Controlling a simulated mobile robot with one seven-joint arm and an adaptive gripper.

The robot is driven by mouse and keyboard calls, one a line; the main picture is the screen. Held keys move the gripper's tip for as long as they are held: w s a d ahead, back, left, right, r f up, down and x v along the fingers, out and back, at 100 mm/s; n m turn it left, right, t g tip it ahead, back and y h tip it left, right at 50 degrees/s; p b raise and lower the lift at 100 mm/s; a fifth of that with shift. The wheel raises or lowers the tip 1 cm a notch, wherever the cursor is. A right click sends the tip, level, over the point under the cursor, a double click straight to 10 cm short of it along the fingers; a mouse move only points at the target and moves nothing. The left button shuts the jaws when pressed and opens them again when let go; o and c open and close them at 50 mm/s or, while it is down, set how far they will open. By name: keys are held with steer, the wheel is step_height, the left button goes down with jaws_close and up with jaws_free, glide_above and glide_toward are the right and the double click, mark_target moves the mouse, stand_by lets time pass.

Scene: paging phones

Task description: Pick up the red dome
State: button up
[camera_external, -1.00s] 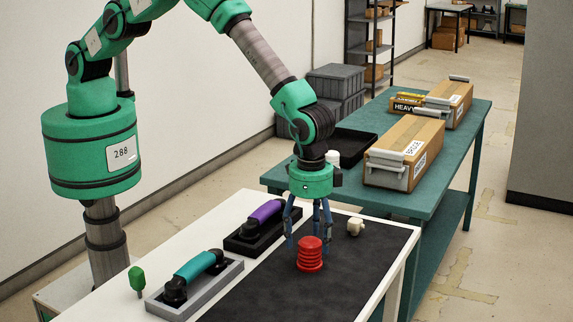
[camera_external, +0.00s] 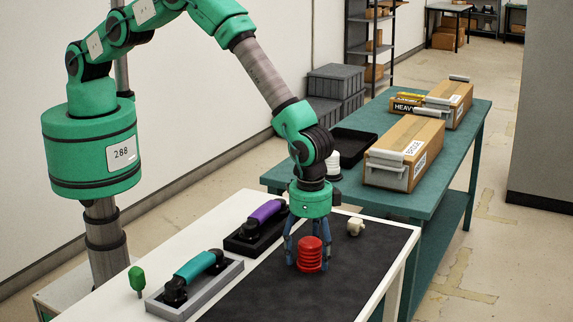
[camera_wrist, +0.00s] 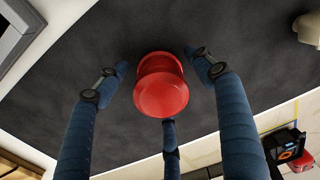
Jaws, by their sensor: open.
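The red dome (camera_external: 309,254) is a ribbed red piece with a rounded top. It stands upright on the black mat (camera_external: 265,290) on the white table. My gripper (camera_external: 308,262) is above and around it, with blue fingers reaching down on either side. In the wrist view the red dome (camera_wrist: 162,84) sits between the open fingers, two at the sides and one below it in the picture. Gaps show between the side fingers and the dome. Whether the third finger touches it I cannot tell.
A cream knob (camera_external: 355,226) lies on the mat to the right of the dome. A purple handset (camera_external: 266,211) and a teal handset (camera_external: 194,267) rest in cradles to the left. A green peg (camera_external: 137,280) stands at the far left. Boxes (camera_external: 404,150) sit on the green table behind.

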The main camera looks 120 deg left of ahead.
mark_target(310, 241)
stand_by(0.3)
steer(key=c, duration=1.3)
steer(key=shift+o, duration=0.2)
steer(key=shift+r, duration=0.2)
steer(key=shift+r, duration=4.85)
